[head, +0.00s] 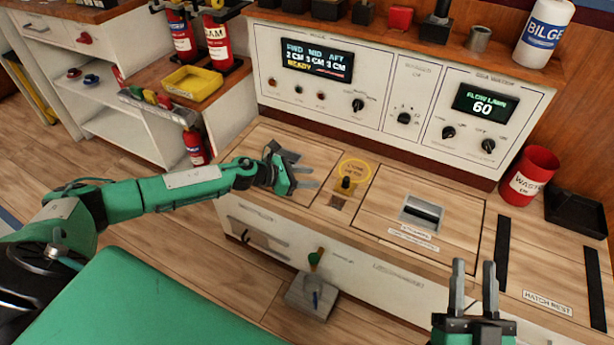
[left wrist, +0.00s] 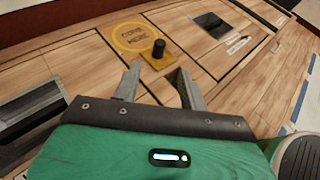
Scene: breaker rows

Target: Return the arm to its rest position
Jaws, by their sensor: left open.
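My left arm (head: 165,188) is green and reaches in from the left over the wooden counter. My left gripper (head: 308,178) is open and empty above the counter, left of a black knob (head: 347,184) that stands by a yellow ring marking (head: 355,170). In the left wrist view the open fingers (left wrist: 158,88) point towards the knob (left wrist: 159,48) and the ring (left wrist: 132,37), apart from both. My right gripper (head: 472,287) is at the lower right with its two fingers upright and apart, nothing between them.
A white control panel (head: 400,85) with lit displays stands behind the counter. A red waste bin (head: 528,176) and a black tray (head: 577,210) sit at the right. A recessed handle (head: 422,213) is in the counter. A yellow tray (head: 193,82) and fire extinguishers (head: 217,42) are at the left.

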